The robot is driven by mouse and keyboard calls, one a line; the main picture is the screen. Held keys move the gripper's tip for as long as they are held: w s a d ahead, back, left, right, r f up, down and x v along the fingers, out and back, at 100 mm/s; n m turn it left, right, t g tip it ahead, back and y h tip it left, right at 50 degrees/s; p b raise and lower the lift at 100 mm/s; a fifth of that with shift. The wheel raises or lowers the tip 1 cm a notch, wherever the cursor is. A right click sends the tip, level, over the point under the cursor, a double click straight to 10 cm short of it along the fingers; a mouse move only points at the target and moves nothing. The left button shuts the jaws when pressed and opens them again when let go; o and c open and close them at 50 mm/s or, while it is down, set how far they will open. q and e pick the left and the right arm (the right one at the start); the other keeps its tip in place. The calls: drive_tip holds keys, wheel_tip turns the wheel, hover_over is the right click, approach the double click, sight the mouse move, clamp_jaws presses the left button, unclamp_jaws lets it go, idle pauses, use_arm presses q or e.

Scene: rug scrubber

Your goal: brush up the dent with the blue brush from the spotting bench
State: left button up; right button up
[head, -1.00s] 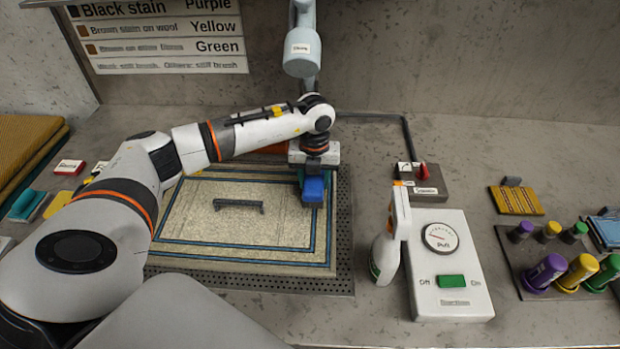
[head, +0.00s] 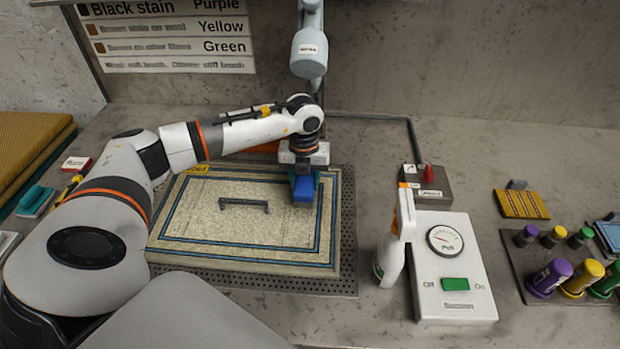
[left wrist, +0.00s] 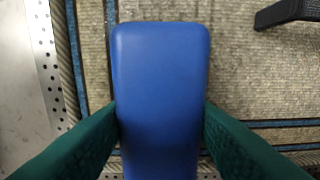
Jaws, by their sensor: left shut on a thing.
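My left gripper (head: 304,172) is shut on the blue brush (head: 304,190) above the right part of the beige rug (head: 200,232), near its blue border lines. In the left wrist view the brush's smooth blue back (left wrist: 160,75) sits between two green fingers. Its bristles are hidden, and I cannot tell whether it touches the rug. A dark bar-shaped piece (head: 244,204) lies on the rug to the left of the brush. I cannot make out the dent clearly. My right gripper is not in view.
The rug lies on a perforated metal plate (head: 348,260). A white spray bottle (head: 390,258) and a dial box (head: 452,265) stand right of it. A pale hanging nozzle (head: 309,52) is behind my wrist. Several coloured bottles (head: 550,278) stand far right.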

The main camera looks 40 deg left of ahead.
sight(318, 193)
use_arm(q)
drive_tip(key=shift+s+a+f, duration=0.15)
drive_tip(key=shift+a, duration=0.05)
drive_tip(key=shift+s+a, duration=0.4)
drive_tip(key=shift+a, duration=0.3)
drive_tip(key=shift+w+d, duration=0.55)
drive_tip(key=shift+d, duration=0.35)
drive_tip(key=shift+w+d, duration=0.5)
drive_tip(key=shift+d, duration=0.15)
drive_tip(key=shift+d, duration=0.1)
drive_tip(key=shift+w+d+b, duration=0.35)
drive_tip(key=shift+d, duration=0.35)
